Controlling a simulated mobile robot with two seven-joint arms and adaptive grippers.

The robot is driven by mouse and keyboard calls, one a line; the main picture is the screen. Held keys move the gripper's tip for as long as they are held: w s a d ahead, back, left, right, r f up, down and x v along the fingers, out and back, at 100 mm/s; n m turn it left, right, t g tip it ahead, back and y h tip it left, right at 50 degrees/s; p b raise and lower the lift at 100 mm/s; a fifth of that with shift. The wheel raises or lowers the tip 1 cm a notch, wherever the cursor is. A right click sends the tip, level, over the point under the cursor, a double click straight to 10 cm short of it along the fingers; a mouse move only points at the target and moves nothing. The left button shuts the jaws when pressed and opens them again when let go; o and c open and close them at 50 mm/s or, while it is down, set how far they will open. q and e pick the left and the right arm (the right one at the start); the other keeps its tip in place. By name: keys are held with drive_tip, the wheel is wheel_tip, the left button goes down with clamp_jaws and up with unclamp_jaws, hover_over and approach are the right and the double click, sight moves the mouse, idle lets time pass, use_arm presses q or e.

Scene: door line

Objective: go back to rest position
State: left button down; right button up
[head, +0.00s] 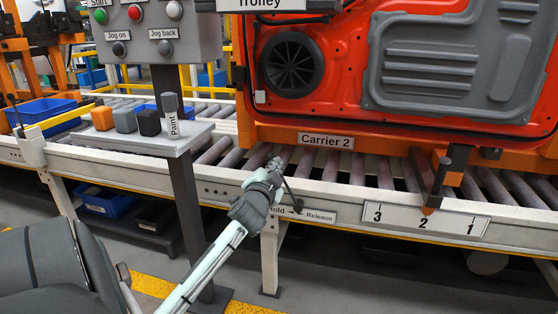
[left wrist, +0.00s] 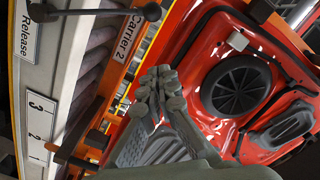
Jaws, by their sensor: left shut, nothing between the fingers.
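My left gripper (head: 272,170) is shut and empty. In the head view it is in front of the roller conveyor (head: 215,180), near the Hold/Release label (head: 318,216) and its small dark lever (head: 297,204). I cannot tell from the head view whether it touches the lever. In the left wrist view the gripper (left wrist: 160,80) has its fingers together, with the red door panel (left wrist: 205,40) behind them and the lever (left wrist: 150,12) apart from them at the top. My right gripper is in neither view.
The orange Carrier 2 (head: 390,158) holds the door panel (head: 340,50) on the conveyor. A button panel (head: 150,30) stands at the left above a small shelf (head: 160,143) with coloured blocks. A pointer (head: 428,209) hangs over the numbered scale (head: 425,218). Floor is open at the front.

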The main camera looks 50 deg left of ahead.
use_arm(q)
drive_tip(key=shift+s+d, duration=0.2)
drive_tip(key=shift+s, duration=0.05)
idle(0.4)
drive_tip(key=s+d+f+g+h, duration=0.1)
drive_tip(key=s+d+f+g, duration=0.15)
drive_tip(key=f, duration=0.55)
drive_tip(key=s+d+f+g+h, duration=0.15)
drive_tip(key=d+f, duration=0.25)
drive_tip(key=f, duration=0.5)
drive_tip(key=s+d+f+g+h, duration=0.3)
drive_tip(key=s+d+f+g, duration=0.1)
drive_tip(key=s+d+f, duration=0.6)
drive_tip(key=s+d+f+n+g+h, duration=0.1)
drive_tip(key=s+d+f+g+h, duration=0.2)
drive_tip(key=s+d+f, duration=0.7)
wheel_tip(320, 180, down, 5)
drive_tip(key=shift+s+d+g, duration=0.2)
drive_tip(key=shift+d+g, duration=0.2)
drive_tip(key=shift+d, duration=0.15)
